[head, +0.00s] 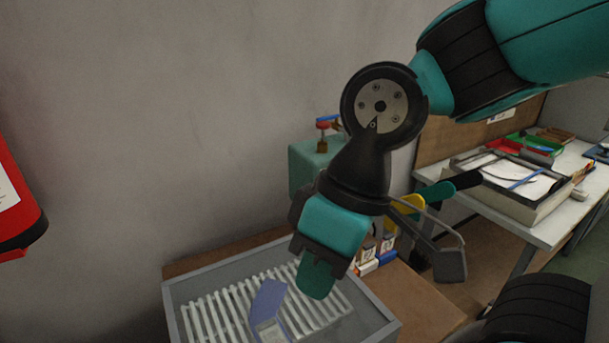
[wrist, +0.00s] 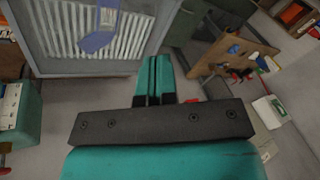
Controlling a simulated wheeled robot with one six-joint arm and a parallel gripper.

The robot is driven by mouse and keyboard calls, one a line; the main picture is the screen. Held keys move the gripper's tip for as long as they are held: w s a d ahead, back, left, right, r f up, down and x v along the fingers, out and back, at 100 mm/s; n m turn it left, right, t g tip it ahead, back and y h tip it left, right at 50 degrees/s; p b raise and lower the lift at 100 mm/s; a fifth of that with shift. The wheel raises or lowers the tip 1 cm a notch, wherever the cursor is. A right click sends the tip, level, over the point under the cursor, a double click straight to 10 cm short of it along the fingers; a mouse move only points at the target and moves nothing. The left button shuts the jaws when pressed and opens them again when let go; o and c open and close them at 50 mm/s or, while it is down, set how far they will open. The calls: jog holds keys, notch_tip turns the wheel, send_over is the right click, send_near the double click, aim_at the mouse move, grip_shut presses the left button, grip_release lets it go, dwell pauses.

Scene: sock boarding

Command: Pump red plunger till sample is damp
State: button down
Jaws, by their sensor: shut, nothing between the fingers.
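A small red-topped fitting (head: 323,126) with a brass-coloured lower part stands on a teal cabinet (head: 306,170) in the head view; it may be the red plunger, but it is too small to be sure. A blue-violet piece, perhaps the sample (head: 267,299), lies on a slatted rack in a grey tray (head: 386,331). It also shows in the wrist view (wrist: 98,40); I cannot tell whether it is damp. My gripper (head: 316,283) is shut and empty, above the right part of the tray. Its closed fingers show in the wrist view (wrist: 154,75).
A red wall-mounted unit (head: 20,200) is at the left edge. At right, a white workbench (head: 545,228) carries a framed tray (head: 510,178) and a green box (head: 525,150). Small boxes (head: 385,250) stand behind my gripper. Open floor shows in the wrist view.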

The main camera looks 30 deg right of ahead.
jog(key=w+d+r+m+t+p, duration=0.15)
jog(key=w+r, duration=0.45)
jog(key=w, duration=0.7)
notch_tip(320, 180, up, 8)
jog(key=m+t+h+p, duration=0.2)
jog(key=m+h+p, duration=0.2)
jog(key=m+p, duration=0.15)
send_over(323, 122)
jog(key=s, duration=0.3)
jog(key=shift+s+d+r, duration=0.15)
jog(key=shift+d, duration=0.05)
jog(key=p+x, duration=0.1)
jog(key=x, duration=0.3)
jog(key=p+x, duration=0.2)
jog(key=x, duration=0.2)
jog(key=s+p+x, duration=0.1)
jog(key=x, duration=0.3)
jog(key=shift+w+f+p, duration=0.1)
jog(key=shift+f+p, duration=0.25)
jog(key=shift+f, duration=0.7)
